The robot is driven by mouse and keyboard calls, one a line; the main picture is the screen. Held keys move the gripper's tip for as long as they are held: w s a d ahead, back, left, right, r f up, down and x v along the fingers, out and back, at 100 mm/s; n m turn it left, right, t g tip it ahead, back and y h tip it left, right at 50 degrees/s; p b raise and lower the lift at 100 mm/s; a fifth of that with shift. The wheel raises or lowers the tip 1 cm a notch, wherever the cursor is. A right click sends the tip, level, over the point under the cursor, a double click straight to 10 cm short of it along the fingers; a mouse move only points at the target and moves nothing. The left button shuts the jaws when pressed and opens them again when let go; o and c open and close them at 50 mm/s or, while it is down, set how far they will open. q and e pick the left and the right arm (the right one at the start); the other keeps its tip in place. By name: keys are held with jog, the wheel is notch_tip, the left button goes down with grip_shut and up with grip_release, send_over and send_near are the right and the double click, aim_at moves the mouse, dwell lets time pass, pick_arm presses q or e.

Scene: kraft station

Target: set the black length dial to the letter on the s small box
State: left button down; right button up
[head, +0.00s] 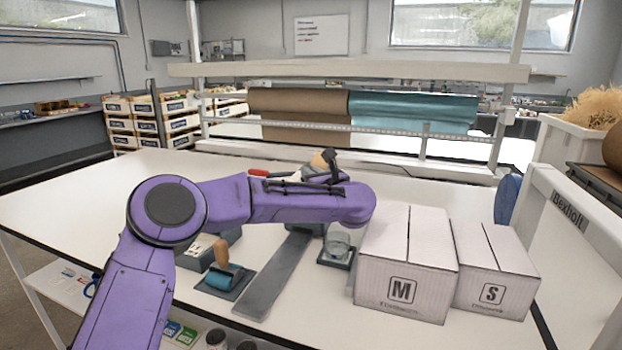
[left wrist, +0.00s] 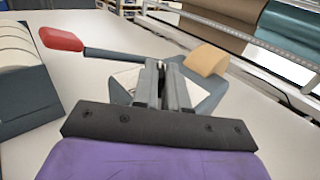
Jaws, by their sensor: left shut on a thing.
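The S small box (head: 492,265) stands at the right of the table, with a boxed letter S on its front. My left gripper (head: 308,177) is over the table beyond my purple forearm, at a grey tape device with a red-tipped lever (head: 258,172) and a tan roll (head: 319,161). In the left wrist view, the gripper's fingers (left wrist: 164,78) are close together in front of the device body (left wrist: 215,92). They are shut on a small dark part, seemingly the black length dial, mostly hidden between them. Its letter setting cannot be read. My right gripper is not in view.
An M box (head: 405,275) stands left of the S box. A blue roller with a wooden handle (head: 222,270), a grey strip (head: 275,277) and a glass jar (head: 339,246) are on the near table. Paper rolls (head: 298,105) hang behind. The left of the table is clear.

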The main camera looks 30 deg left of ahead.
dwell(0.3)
pick_arm(q)
jog(key=c, duration=1.2)
grip_release()
jog(key=shift+o, duration=0.2)
jog(key=b+v, duration=0.3)
jog(key=v, duration=0.7)
jog(key=shift+d, duration=0.3)
jog(key=shift+s, duration=0.15)
